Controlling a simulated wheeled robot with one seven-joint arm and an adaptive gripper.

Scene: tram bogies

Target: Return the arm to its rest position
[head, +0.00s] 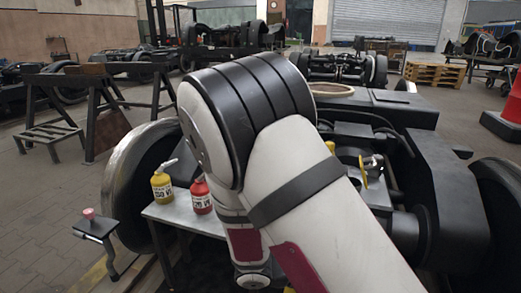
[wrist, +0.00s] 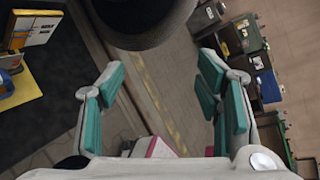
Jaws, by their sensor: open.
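My gripper (wrist: 161,75) is in the wrist view with its two teal-padded fingers spread apart and nothing between them. In that view it hangs over paved floor with a yellow line, below a dark round part (wrist: 138,22). My white arm with black bands (head: 270,150) fills the middle of the head view, bent over at a joint. The gripper itself cannot be made out in the head view.
A metal table (head: 160,214) holds a yellow bottle (head: 161,185) and a red bottle (head: 201,196), close to my arm. A large wheel (head: 130,180) stands behind it. A bogie frame (head: 400,110) is at right. Open paving (head: 35,210) lies at left.

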